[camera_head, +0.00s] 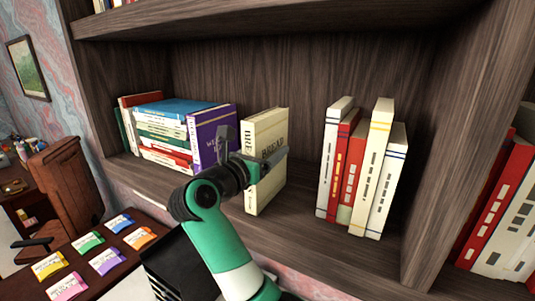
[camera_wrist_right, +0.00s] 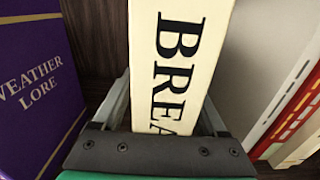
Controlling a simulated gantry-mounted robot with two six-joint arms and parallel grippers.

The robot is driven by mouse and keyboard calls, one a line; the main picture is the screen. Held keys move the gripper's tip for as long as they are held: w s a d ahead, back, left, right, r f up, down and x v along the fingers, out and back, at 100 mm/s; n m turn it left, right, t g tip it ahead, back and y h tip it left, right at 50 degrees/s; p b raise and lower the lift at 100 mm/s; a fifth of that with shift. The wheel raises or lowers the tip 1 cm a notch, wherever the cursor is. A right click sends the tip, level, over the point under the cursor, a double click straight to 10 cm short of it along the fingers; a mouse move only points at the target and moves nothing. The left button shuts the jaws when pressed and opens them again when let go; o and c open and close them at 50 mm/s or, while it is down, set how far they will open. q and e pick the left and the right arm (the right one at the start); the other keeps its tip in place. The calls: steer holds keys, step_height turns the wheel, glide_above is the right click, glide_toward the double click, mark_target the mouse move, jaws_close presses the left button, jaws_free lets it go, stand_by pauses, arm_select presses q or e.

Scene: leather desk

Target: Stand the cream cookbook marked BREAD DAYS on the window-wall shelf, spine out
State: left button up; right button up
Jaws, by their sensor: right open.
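The cream BREAD DAYS cookbook (camera_head: 268,193) stands upright on the wooden shelf, in the gap between two groups of books. In the right wrist view the book (camera_wrist_right: 180,60) shows its cream spine, with large black letters "BREA" running down it, facing my gripper. My right gripper (camera_head: 250,157) is open at the book, with one finger on each side of it. In the wrist view the fingers (camera_wrist_right: 168,112) straddle the spine, and small gaps show beside it. The lower part of the spine is hidden behind the gripper's palm. My left gripper is not in view.
A purple WEATHER LORE book (camera_head: 212,135) and a stack of lying books (camera_head: 165,130) are left of the cookbook. White and red upright books (camera_head: 375,165) stand to its right, with bare shelf between. Colourful packets (camera_head: 88,241) lie on a desk at lower left.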

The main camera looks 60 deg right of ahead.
jaws_close()
steer(key=shift+r, duration=0.1)
stand_by(1.2)
